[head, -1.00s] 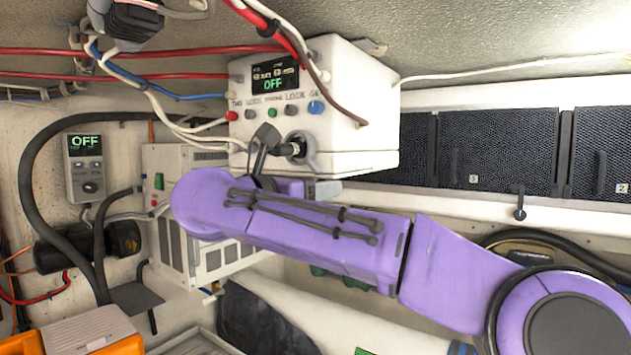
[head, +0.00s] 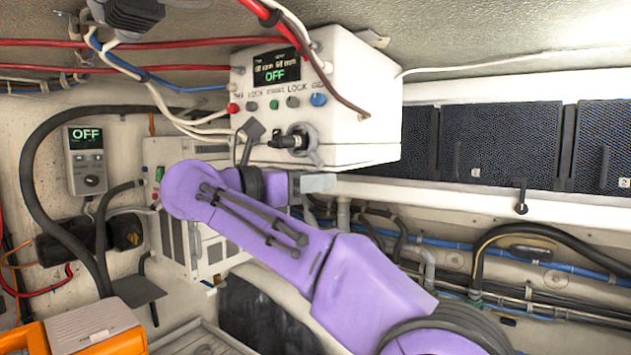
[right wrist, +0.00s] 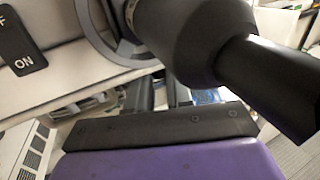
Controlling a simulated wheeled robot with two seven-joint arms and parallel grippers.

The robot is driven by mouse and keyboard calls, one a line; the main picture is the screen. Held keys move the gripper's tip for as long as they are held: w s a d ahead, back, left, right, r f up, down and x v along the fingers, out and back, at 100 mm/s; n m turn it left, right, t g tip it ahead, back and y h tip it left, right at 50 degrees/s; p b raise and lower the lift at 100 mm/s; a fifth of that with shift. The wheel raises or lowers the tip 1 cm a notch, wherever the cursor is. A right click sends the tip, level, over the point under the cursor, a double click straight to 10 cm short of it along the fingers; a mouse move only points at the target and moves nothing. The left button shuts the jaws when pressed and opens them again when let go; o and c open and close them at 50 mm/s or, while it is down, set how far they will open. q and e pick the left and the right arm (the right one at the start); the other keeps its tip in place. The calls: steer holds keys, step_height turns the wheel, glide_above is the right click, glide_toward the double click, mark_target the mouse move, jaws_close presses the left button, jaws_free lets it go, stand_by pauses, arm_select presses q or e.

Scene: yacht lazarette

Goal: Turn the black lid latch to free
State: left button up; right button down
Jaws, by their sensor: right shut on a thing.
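What I take for the black lid latch (head: 289,140) is the dark handle in a grey ring on the front of the white box (head: 355,115). It points left in the head view. In the right wrist view a thick black handle (right wrist: 205,45) fills the upper right, in front of the grey ring. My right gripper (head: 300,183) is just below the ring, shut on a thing. Its dark fingers (right wrist: 163,92) reach up behind the black handle, so the contact is hidden. My left gripper is not in view.
Cables hang in front of the white box. A white vented unit (head: 215,255) stands lower left, with a grey controller (head: 86,155) on the wall. Dark panels (head: 498,145) with handles line the right. An orange case (head: 90,335) is at the lower left.

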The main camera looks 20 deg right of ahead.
stand_by(0.3)
steer(key=c, duration=1)
jaws_free()
steer(key=shift+d, duration=0.1)
